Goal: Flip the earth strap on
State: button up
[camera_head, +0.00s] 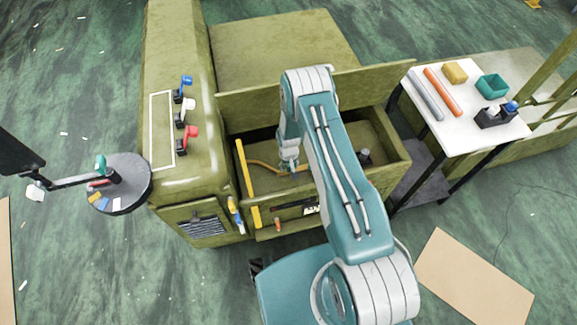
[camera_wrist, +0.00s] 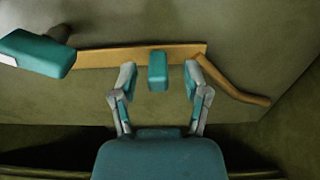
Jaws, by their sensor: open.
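A brown-orange strap (camera_head: 262,165) lies inside the open bay of the olive chassis. In the wrist view, a flat brown-orange strip (camera_wrist: 100,57) runs across and bends down at its right end. My gripper (camera_head: 288,165) is down in the bay by the strap; in the wrist view my gripper (camera_wrist: 159,76) has its fingers apart, near the strip. A small teal block (camera_wrist: 157,72) shows between the fingers; I cannot tell what it belongs to. Whether the fingers touch the strip is unclear. My arm hides part of the bay.
Blue (camera_head: 187,81), white (camera_head: 188,104) and red (camera_head: 191,132) levers stand on the chassis's left top. A yellow bar (camera_head: 245,170) edges the bay. A white table (camera_head: 455,125) with loose items is at right. A round dark stand (camera_head: 130,180) is at left.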

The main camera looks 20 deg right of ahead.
jog(key=shift+f, duration=0.15)
grip_shut()
jog(key=shift+s+m, duration=0.25)
jog(key=shift+m, duration=0.5)
jog(key=shift+s+m, duration=0.25)
jog(key=shift+m, duration=0.5)
grip_release()
notch_tip(320, 180, up, 12)
jog(key=shift+a+f, duration=0.1)
